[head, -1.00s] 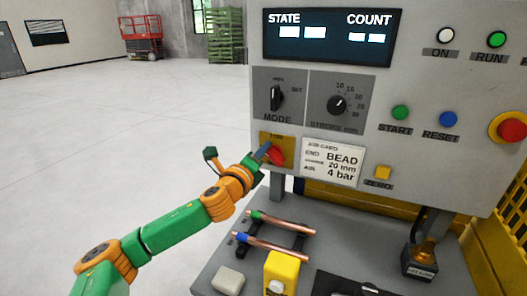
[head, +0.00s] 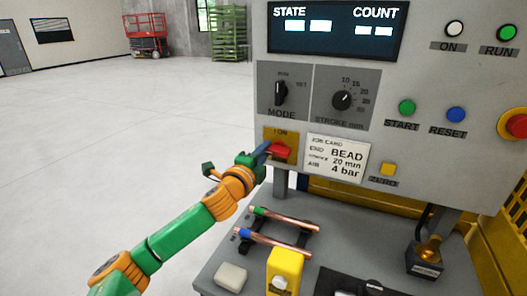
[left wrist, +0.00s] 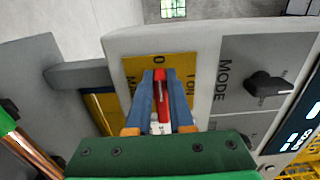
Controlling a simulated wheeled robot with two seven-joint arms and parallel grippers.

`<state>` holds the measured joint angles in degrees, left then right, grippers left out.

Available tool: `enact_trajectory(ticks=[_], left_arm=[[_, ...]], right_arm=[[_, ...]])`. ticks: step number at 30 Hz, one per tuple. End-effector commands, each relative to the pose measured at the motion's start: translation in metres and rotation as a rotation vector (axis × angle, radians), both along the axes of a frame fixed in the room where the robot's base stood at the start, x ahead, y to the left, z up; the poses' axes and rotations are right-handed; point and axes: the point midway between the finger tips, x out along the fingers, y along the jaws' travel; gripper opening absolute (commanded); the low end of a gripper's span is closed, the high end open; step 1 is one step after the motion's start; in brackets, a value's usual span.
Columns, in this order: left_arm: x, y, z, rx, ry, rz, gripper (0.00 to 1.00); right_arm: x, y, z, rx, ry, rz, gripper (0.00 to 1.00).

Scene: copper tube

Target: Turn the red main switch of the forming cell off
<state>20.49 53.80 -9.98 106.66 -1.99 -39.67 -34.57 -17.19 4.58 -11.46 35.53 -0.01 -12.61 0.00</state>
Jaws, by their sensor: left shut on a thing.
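The red main switch (head: 281,149) sits on a yellow plate (head: 290,163) at the lower left of the grey panel. My left gripper (head: 267,149) reaches it from the left. In the left wrist view, the blue fingers of my left gripper (left wrist: 161,84) are shut around the red handle (left wrist: 161,90), one on each side. The handle lies level across the panel, lined up with the "0" mark on the plate's left side. The "I ON" mark is at the plate's top. The fingers hide part of the handle. My right gripper is not in view.
The MODE knob (head: 280,92) and STROKE knob (head: 342,100) are just above the switch. A job card (head: 336,157) is right of it. Two copper tubes (head: 272,243) lie in a rack below. A red emergency button (head: 517,125) is far right. The floor at left is clear.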

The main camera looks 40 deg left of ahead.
Motion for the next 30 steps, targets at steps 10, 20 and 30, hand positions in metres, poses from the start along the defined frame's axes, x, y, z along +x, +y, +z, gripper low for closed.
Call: enact_trajectory(ticks=[10,20,30], left_arm=[[0.0,0.0,0.002,-0.011,-0.009,-0.001,0.0],[0.0,0.0,0.002,-0.01,-0.006,-0.001,0.5],[-0.014,-0.003,-0.003,-0.006,-0.004,-0.001,0.5]], right_arm=[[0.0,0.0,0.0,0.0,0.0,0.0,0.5],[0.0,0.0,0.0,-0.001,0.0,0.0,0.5],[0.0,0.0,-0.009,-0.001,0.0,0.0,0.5]])
